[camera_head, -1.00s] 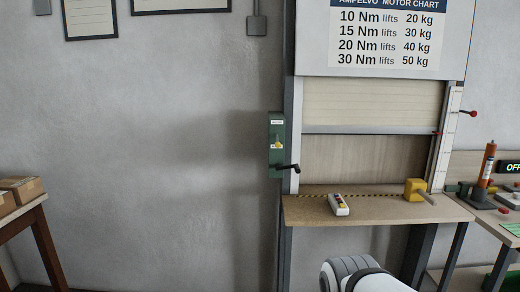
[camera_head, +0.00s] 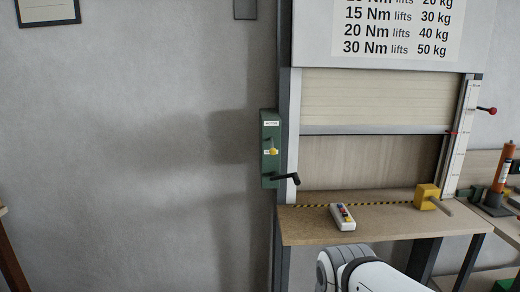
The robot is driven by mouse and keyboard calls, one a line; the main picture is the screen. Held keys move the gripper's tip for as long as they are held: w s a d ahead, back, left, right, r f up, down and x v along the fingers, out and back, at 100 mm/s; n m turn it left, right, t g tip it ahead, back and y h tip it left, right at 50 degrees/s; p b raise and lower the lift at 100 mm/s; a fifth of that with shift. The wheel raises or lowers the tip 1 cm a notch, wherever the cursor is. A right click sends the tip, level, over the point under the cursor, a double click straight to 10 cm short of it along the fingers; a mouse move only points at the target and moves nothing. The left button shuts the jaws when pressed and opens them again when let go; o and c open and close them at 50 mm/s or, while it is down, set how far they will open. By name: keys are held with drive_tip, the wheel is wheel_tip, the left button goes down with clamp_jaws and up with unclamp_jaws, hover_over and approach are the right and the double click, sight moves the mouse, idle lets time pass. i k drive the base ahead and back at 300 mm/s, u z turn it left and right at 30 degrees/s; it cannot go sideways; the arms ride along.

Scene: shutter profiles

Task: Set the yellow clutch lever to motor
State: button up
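The yellow clutch lever (camera_head: 272,152) is a small yellow knob on the face of a green box (camera_head: 270,130) fixed at the left side of the shutter frame. White labels sit on the box, one at the top that seems to read MOTOR and one beside the lever, too small to read. The lever is at the lower label, below the top one. A black crank handle (camera_head: 289,178) sticks out at the bottom of the box. Part of my white arm shows at the bottom centre, but my gripper is not in view.
A wooden bench (camera_head: 375,228) stands under the half-raised shutter (camera_head: 380,98). On it are a white push-button control (camera_head: 343,217) and a yellow block with a peg (camera_head: 427,196). An orange cylinder (camera_head: 503,168) stands at the right.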

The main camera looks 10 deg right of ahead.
sight(272, 151)
drive_tip(key=i, duration=0.35)
drive_tip(key=u, duration=0.05)
drive_tip(key=k, duration=1.35)
drive_tip(key=u, duration=0.3)
drive_tip(key=i, duration=1.7)
drive_tip(key=z, duration=0.5)
